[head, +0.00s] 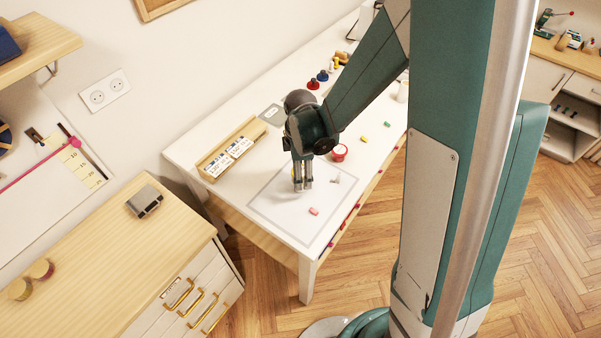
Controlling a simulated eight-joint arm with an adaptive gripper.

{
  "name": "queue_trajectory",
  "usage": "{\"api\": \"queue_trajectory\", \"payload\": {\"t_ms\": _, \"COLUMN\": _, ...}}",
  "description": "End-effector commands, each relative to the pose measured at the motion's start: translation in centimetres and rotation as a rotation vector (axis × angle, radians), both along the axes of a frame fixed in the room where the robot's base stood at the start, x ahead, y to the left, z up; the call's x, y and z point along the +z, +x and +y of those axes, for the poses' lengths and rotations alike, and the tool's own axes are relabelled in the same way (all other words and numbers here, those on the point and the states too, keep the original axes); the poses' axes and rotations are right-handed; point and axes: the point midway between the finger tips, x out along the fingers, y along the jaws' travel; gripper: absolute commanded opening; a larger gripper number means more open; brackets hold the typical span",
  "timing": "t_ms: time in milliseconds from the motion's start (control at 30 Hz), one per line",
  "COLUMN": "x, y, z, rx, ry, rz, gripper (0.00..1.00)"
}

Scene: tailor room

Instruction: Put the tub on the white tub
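A small red tub with a pale top (339,153) stands upright on the white table, to the right of my gripper. My gripper (302,187) points down, with its fingertips low over the grey-outlined area of the table. Its two fingers look close together, but whether they are shut or hold something is too small to tell. I cannot clearly make out a white tub; something pale at the fingertips blends with the table. A white upright thing (402,92) stands farther back on the table, partly beside my arm.
Small pink (314,211), yellow (365,139) and green (387,124) blocks lie on the white table (262,183). A wooden tray (207,167) with white cards lies at the left. Red and blue pieces (314,84) stand at the back. A wooden cabinet (90,260) is front left.

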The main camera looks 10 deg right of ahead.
Motion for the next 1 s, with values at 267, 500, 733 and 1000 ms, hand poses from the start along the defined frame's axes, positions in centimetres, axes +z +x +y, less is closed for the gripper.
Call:
{"api": "queue_trajectory", "payload": {"t_ms": 267, "x": 1.9, "y": 0.0, "z": 0.0, "rx": 0.0, "ry": 0.0, "rz": 0.0, "gripper": 0.53}}
{"api": "queue_trajectory", "payload": {"t_ms": 500, "x": 4.3, "y": -0.1, "z": 0.0, "rx": 0.0, "ry": 0.0, "rz": 0.0, "gripper": 0.53}}
{"api": "queue_trajectory", "payload": {"t_ms": 733, "x": 6.8, "y": 0.0, "z": 0.0, "rx": 0.0, "ry": 0.0, "rz": 0.0, "gripper": 0.53}}
{"api": "queue_trajectory", "payload": {"t_ms": 1000, "x": 9.7, "y": 0.0, "z": 0.0, "rx": 0.0, "ry": 0.0, "rz": 0.0, "gripper": 0.53}}
